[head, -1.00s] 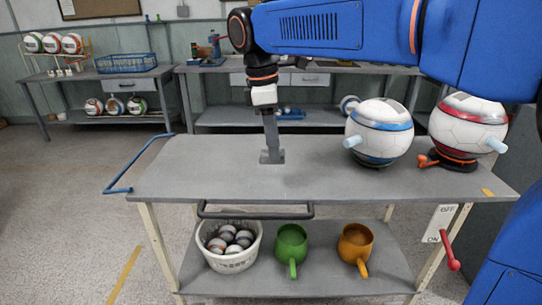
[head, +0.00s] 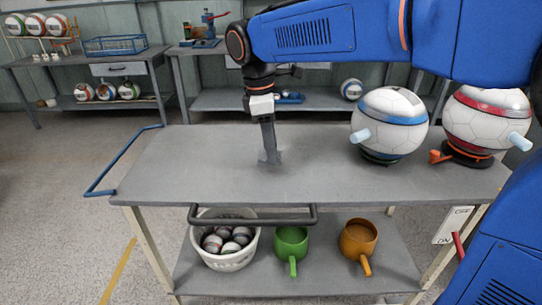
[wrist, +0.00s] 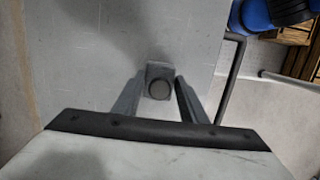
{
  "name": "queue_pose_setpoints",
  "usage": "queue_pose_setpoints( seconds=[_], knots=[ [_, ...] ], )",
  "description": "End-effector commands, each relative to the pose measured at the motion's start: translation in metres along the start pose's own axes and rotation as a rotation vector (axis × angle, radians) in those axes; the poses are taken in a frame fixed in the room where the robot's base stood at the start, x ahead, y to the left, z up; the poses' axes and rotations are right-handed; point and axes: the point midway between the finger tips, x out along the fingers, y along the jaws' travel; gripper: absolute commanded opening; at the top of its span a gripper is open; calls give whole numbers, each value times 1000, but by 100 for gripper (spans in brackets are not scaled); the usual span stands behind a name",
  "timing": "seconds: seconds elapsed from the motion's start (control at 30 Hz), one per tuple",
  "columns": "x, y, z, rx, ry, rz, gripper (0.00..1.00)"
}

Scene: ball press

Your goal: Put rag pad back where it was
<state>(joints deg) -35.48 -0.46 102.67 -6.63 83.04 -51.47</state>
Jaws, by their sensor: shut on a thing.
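My gripper (head: 268,150) points down over the grey cart top (head: 200,165), left of the two ball-shaped machines. It is shut on the rag pad (head: 274,158), a small flat grey piece that looks slightly tilted. In the wrist view the pad (wrist: 160,69) shows between the two fingertips, with a round dark knob on it. The pad is nearly the colour of the cart top, and I cannot tell whether it touches the top.
A blue-banded ball machine (head: 390,135) and a red-banded one (head: 487,130) stand at the right. A white basket of balls (head: 225,258), a green mug (head: 291,243) and an orange mug (head: 358,240) are on the lower shelf. The cart top's left half is clear.

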Motion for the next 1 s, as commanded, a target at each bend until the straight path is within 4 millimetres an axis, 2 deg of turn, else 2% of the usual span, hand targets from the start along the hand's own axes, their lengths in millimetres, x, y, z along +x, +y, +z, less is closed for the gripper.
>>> queue_pose_setpoints(
  seconds=[0.23,0.63,0.67,0.73,1.0],
  knots=[
    [30,0,-4,-1,-2,-2,17],
    [35,0,-5,0,0,0,17],
    [35,0,-5,0,0,0,41],
    [35,0,-5,0,0,0,57],
    [34,0,-5,0,0,0,57]
  ],
)
